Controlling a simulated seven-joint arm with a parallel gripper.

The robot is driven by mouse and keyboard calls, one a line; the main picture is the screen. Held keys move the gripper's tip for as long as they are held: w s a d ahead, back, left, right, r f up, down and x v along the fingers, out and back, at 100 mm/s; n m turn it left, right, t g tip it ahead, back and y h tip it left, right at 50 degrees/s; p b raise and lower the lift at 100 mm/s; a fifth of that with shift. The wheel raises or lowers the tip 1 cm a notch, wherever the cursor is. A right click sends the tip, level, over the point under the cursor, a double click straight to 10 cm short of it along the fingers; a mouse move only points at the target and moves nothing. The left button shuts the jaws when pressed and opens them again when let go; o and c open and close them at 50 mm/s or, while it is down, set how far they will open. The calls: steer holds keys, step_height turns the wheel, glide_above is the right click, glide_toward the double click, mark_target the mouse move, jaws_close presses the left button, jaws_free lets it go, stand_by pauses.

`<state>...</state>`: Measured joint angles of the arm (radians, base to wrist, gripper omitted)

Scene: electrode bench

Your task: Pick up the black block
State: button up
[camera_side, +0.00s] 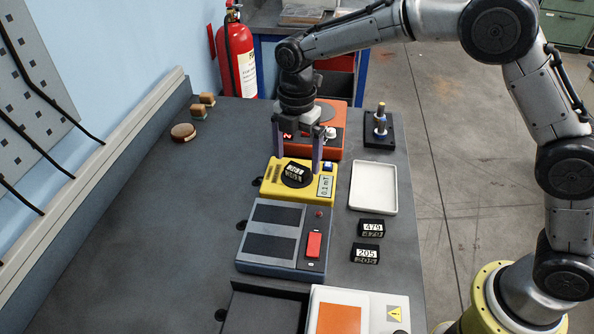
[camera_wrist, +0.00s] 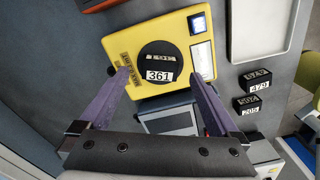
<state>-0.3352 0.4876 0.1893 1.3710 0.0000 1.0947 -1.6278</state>
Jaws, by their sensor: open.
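A black block (camera_side: 297,168) with a white label sits on the round black plate of a yellow device (camera_side: 270,188). In the wrist view the block (camera_wrist: 160,64) shows the number 361, and the yellow device (camera_wrist: 120,45) lies around and below it. My gripper (camera_side: 298,163) is open and points down over the plate, with one purple finger on each side of the block. In the wrist view my gripper (camera_wrist: 158,78) shows a gap between both fingers and the block. Two more black blocks, 479 (camera_side: 371,228) and 205 (camera_side: 366,253), stand on the bench at the right.
A white tray (camera_side: 374,187) lies right of the yellow device. An orange device (camera_side: 330,148) stands behind it and a grey device with a red switch (camera_side: 284,237) in front. A dark stand (camera_side: 379,140) is at the back right. The bench's left side is mostly clear.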

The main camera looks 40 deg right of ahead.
steer(key=shift+f, duration=1.15)
steer(key=shift+r, duration=0.1)
jaws_close()
